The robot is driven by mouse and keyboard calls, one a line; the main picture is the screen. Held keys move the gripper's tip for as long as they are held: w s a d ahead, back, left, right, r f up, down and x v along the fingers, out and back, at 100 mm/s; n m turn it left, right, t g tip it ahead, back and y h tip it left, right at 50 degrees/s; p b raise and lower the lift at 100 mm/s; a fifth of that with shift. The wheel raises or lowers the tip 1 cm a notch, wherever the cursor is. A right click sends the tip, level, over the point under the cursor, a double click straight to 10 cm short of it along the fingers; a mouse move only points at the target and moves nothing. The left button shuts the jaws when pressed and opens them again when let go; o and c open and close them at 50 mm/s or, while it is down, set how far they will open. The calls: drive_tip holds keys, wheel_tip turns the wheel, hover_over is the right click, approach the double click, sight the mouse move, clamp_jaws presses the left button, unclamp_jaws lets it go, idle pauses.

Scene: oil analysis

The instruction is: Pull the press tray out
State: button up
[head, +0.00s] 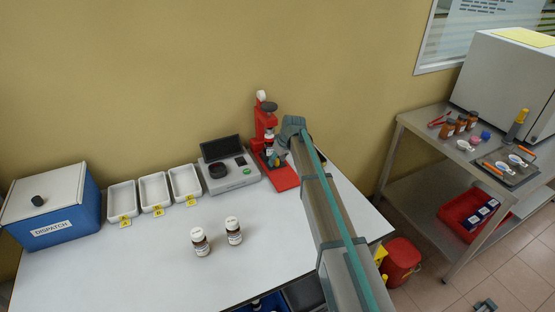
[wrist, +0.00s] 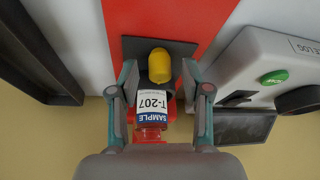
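The red press (head: 264,122) stands at the back of the white bench, its red base reaching forward. In the wrist view, a dark square plate (wrist: 182,48), seemingly the press tray, lies on the red base (wrist: 160,18). A yellow rounded knob (wrist: 159,66) stands at the plate. A bottle labelled SAMPLE T-207 (wrist: 152,108) sits behind the knob, within the press. My gripper (wrist: 159,78) is open, its fingers on either side of the knob and bottle with gaps visible. In the head view my arm partly hides the press base.
A grey scale-like device (head: 232,172) stands close left of the press. White trays (head: 154,190), a blue DISPATCH box (head: 56,208) and two brown bottles (head: 200,242) are further left. A steel cart (head: 425,120) is at right. The front middle of the bench (head: 150,265) is clear.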

clamp_jaws()
drive_tip(key=s+d+b, duration=0.1)
drive_tip(key=s+d, duration=0.1)
drive_tip(key=s, duration=0.1)
drive_tip(key=s+d+b, duration=0.1)
drive_tip(key=s+d, duration=0.1)
drive_tip(key=s, duration=0.1)
drive_tip(key=s+d+b, duration=0.1)
drive_tip(key=s, duration=0.3)
drive_tip(key=shift+d+f, duration=0.1)
drive_tip(key=shift+d, duration=0.3)
drive_tip(key=shift+o, duration=0.3)
unclamp_jaws()
drive_tip(key=v, duration=1.2)
drive_tip(key=shift+w, duration=0.15)
